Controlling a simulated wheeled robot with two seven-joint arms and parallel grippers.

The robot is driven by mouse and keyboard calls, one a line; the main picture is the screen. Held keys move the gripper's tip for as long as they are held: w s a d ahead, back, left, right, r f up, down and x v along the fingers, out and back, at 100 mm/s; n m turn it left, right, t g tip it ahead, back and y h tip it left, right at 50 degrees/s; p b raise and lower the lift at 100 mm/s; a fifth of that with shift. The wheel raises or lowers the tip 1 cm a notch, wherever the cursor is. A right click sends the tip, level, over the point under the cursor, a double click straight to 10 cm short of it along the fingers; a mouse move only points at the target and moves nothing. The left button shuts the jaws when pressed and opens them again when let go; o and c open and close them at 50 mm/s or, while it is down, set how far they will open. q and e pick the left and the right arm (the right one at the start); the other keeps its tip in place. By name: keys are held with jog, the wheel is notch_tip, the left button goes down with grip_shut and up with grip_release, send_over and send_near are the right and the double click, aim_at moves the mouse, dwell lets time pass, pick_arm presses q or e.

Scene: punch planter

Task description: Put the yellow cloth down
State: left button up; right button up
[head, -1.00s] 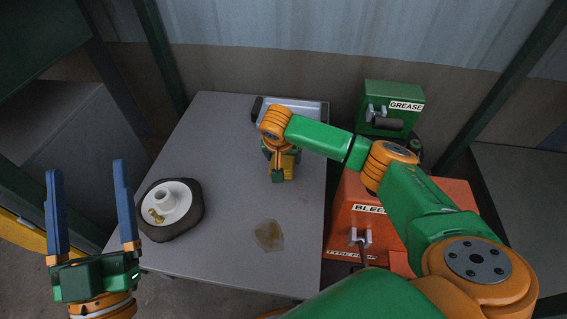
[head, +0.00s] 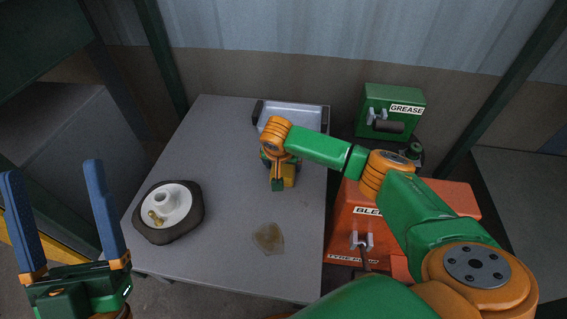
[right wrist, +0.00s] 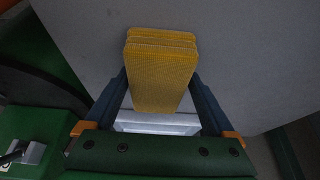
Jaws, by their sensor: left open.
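The yellow cloth (right wrist: 160,82) is a folded, textured pad between the two blue fingers of my right gripper (right wrist: 160,95) in the right wrist view. The fingers press on its two sides. In the head view, my right gripper (head: 277,178) is over the back middle of the grey table, and a bit of the cloth (head: 289,174) shows beside it. I cannot tell whether the cloth touches the table. My left gripper (head: 52,175) is open and empty at the left edge of the head view, left of the table.
The grey table (head: 225,225) carries a dark pad with a white hub (head: 168,205) at left, a brownish stain (head: 268,238) at front and a metal tray (head: 300,112) at back. An orange box (head: 440,200) and a green grease box (head: 392,105) stand to the right.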

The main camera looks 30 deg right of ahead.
jog(key=shift+s+d+f, duration=0.1)
jog(key=shift+s+f, duration=0.15)
jog(key=shift+f, duration=0.05)
